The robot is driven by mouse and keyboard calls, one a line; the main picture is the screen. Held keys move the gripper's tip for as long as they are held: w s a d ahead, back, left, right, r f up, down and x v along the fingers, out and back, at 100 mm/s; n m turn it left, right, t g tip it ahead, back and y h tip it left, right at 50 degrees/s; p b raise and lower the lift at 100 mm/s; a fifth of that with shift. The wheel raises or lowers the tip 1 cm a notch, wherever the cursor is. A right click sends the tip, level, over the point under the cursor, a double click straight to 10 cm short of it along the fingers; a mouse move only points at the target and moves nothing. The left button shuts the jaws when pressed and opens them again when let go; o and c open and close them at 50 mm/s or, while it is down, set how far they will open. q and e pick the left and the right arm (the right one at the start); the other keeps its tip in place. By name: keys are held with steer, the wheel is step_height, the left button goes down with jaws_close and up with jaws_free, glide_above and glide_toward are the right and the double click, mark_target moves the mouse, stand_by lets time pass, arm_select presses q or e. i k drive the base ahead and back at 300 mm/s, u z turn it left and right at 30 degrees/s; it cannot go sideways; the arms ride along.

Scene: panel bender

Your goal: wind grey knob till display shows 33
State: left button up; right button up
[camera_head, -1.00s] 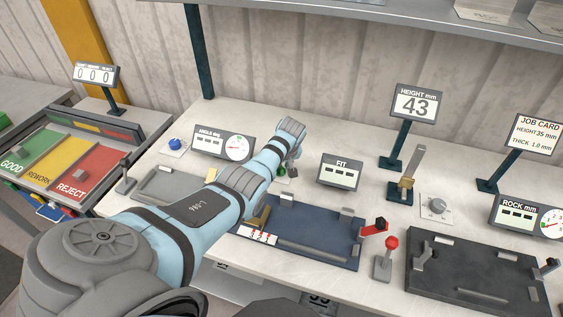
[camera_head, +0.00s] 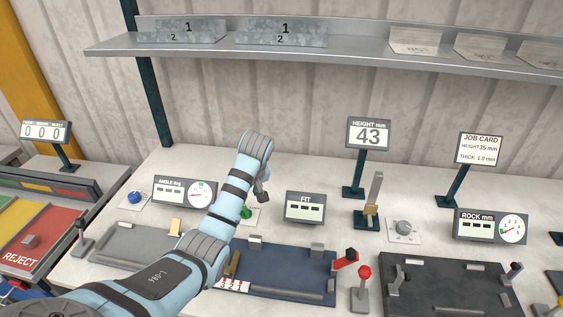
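The grey knob (camera_head: 404,227) sits on a small white plate on the bench, right of the brass-and-steel post (camera_head: 372,206). The height display (camera_head: 368,134) stands behind that post and reads 43. My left arm reaches in from the lower left. Its gripper (camera_head: 263,196) hangs near the green knob (camera_head: 246,212), well left of the grey knob and apart from it. The gripper's fingers are small and partly hidden by the wrist, so their opening is unclear. My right gripper is not in view.
A job card (camera_head: 478,149) reads height 35 mm, thick 1.0 mm. The fit display (camera_head: 305,207), red-knobbed lever (camera_head: 363,288), black fixture plate (camera_head: 450,285) and rock gauge (camera_head: 490,227) surround the area. A shelf (camera_head: 330,58) with metal pieces runs above.

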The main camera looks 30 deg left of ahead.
mark_target(403, 228)
steer(key=k, duration=1)
